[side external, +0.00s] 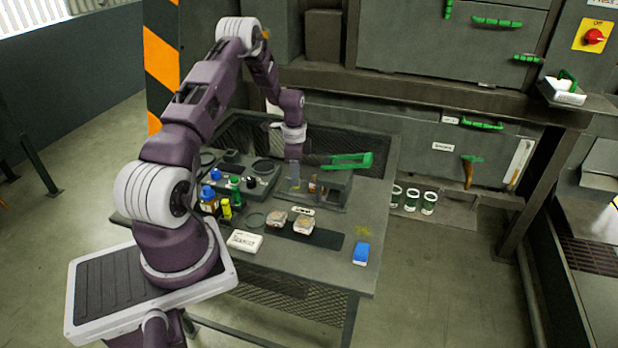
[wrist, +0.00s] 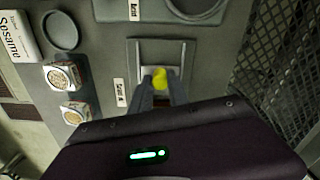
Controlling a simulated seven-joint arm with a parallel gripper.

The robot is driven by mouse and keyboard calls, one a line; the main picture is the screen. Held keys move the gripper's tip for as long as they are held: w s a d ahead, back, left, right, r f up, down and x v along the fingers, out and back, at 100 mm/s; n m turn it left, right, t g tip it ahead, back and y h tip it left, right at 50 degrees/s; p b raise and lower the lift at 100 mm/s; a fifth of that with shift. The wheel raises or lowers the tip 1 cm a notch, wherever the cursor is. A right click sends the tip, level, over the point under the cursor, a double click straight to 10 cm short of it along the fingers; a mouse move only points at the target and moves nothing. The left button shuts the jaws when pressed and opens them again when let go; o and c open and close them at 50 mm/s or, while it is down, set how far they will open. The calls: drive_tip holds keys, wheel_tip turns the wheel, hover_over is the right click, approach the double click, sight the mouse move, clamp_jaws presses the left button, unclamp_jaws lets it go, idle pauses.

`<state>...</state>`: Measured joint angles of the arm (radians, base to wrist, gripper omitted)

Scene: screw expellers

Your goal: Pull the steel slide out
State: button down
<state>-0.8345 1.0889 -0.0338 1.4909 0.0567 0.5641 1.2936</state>
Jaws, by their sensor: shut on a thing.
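My gripper (wrist: 160,84) points down over the table, its fingers shut on a small yellow knob (wrist: 159,75).
A green lever handle (side external: 350,160) sticks out right of my gripper. Two food tubs (side external: 276,219), a white Sesame pack (side external: 244,240) and several bottles stand on the table (side external: 325,272).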

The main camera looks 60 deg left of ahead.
drive_tip(key=s+a, duration=0.3)
drive_tip(key=shift+r, duration=0.1)
drive_tip(key=c, duration=1.3)
unclamp_jaws()
drive_tip(key=shift+o, duration=0.2)
wheel_tip(320, 180, up, 7)
